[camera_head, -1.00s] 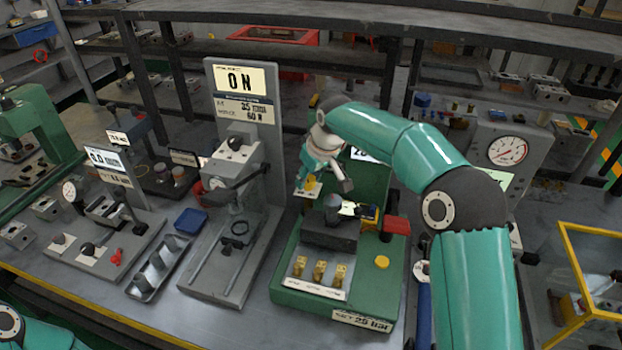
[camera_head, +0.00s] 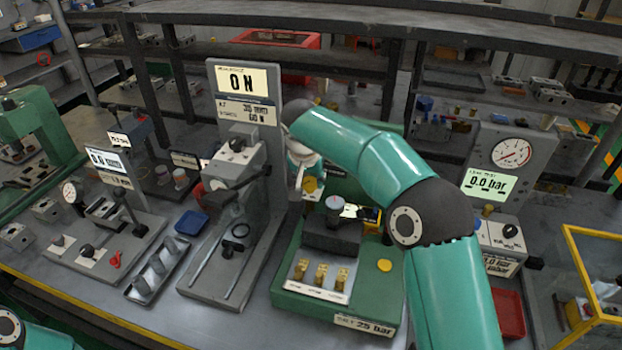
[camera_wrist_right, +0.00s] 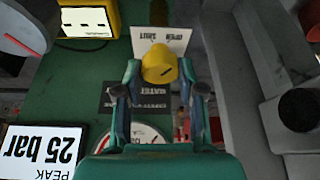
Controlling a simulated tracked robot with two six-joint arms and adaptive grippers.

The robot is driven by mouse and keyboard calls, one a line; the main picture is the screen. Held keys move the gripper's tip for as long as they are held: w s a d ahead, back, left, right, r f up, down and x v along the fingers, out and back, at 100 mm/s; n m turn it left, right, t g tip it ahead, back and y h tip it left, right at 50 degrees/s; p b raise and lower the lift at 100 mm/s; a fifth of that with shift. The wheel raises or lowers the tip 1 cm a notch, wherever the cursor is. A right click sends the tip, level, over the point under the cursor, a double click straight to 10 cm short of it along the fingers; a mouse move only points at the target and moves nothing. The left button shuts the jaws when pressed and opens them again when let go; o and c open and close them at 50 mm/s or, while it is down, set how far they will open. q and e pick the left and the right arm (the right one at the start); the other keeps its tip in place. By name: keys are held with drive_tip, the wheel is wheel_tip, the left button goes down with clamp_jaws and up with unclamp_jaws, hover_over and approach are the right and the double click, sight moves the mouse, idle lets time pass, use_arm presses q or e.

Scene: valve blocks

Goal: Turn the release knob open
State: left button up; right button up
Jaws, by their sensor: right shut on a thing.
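The yellow release knob (camera_wrist_right: 160,66) stands in front of a white plate (camera_wrist_right: 163,36) lettered OPEN and SHUT, upside down in the right wrist view. A dark slanted mark shows on its face. The knob also shows in the head view (camera_head: 311,185), at the back left of the green valve test stand (camera_head: 288,297). My right gripper (camera_wrist_right: 160,88) has one finger on each side of the knob and is shut on it. In the head view my arm hides part of the stand and most of that gripper. My left gripper is out of view.
A grey press stand (camera_head: 226,285) reading 0 N stands close left of the gripper. A dark block with a grey dial (camera_head: 334,204) is in front of the knob. A gauge panel (camera_head: 488,180) reads 0.0 bar at the right.

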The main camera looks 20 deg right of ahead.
drive_tip(key=shift+m, duration=0.4)
drive_tip(key=o, duration=1.1)
drive_tip(key=shift+o, duration=0.2)
drive_tip(key=shift+r, duration=0.15)
drive_tip(key=v, duration=1.1)
drive_tip(key=shift+r, duration=0.3)
drive_tip(key=shift+a, duration=0.1)
